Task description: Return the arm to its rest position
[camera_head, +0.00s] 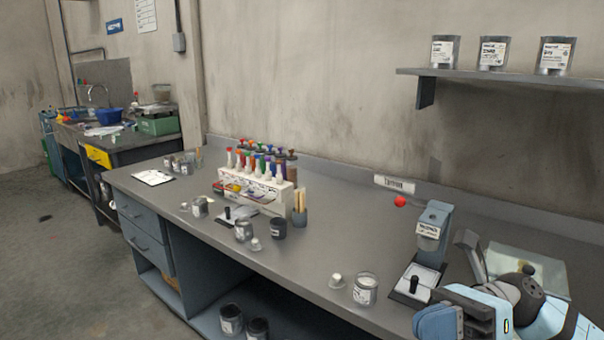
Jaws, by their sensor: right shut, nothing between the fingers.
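My right arm, light blue with a dark joint, comes in at the lower right corner. My right gripper (440,321) is low in the picture at the front of the workbench (315,255), in front of the grey stand device. It is shut with nothing held, and its fingertips are hard to make out. My left gripper is not in view.
Near the right gripper stand a grey device (432,232) over a white plate with a black knob, an open jar (365,288) and a glass-topped box (528,268). A bottle rack (258,185) stands further left. A shelf (500,77) holds cans.

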